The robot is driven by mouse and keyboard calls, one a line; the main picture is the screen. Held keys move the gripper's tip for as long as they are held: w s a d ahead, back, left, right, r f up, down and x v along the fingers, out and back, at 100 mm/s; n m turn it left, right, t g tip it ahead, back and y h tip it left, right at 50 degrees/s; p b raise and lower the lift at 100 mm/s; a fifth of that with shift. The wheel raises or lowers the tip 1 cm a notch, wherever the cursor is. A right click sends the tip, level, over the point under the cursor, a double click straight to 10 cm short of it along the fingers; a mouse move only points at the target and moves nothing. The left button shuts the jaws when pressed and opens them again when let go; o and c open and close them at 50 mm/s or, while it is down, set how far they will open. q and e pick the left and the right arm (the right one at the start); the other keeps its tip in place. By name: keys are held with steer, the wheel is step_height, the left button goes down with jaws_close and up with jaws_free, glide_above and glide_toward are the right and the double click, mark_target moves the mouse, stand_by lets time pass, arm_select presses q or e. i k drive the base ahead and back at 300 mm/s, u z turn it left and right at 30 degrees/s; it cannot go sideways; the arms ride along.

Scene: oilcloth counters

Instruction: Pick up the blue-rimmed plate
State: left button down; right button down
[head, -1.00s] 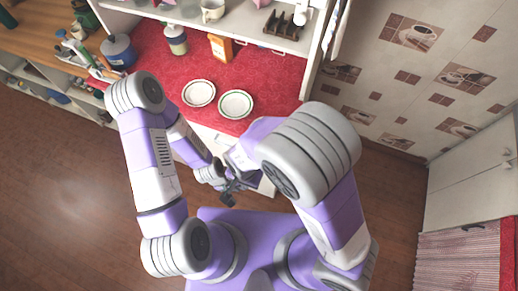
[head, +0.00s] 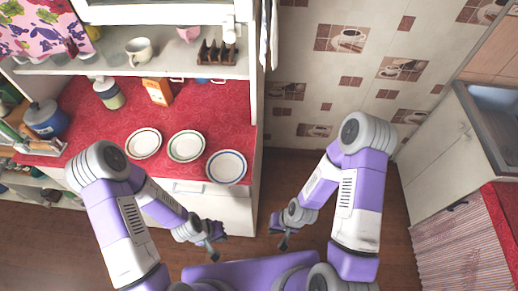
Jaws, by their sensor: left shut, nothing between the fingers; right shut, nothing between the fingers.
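The blue-rimmed plate (head: 227,167) lies flat near the front right corner of the red counter (head: 95,135) in the head view. A green-rimmed plate (head: 186,146) lies to its left. A third plate (head: 144,143) with a thin dark rim lies further left. My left gripper (head: 217,243) is shut and empty, below the counter's front edge in the picture and apart from the blue-rimmed plate. My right gripper (head: 279,238) is shut and empty over the floor, to the right of the cabinet front.
A shelf (head: 100,65) with a cup (head: 139,50) and a toast rack (head: 216,54) overhangs the counter's back. Floor (head: 290,175) is free right of the counter.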

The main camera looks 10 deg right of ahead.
mark_target(226, 167)
steer(key=z, duration=2.1)
steer(key=i, duration=2.15)
steer(key=u, duration=3.7)
steer(key=i, duration=0.5)
steer(key=z, duration=0.05)
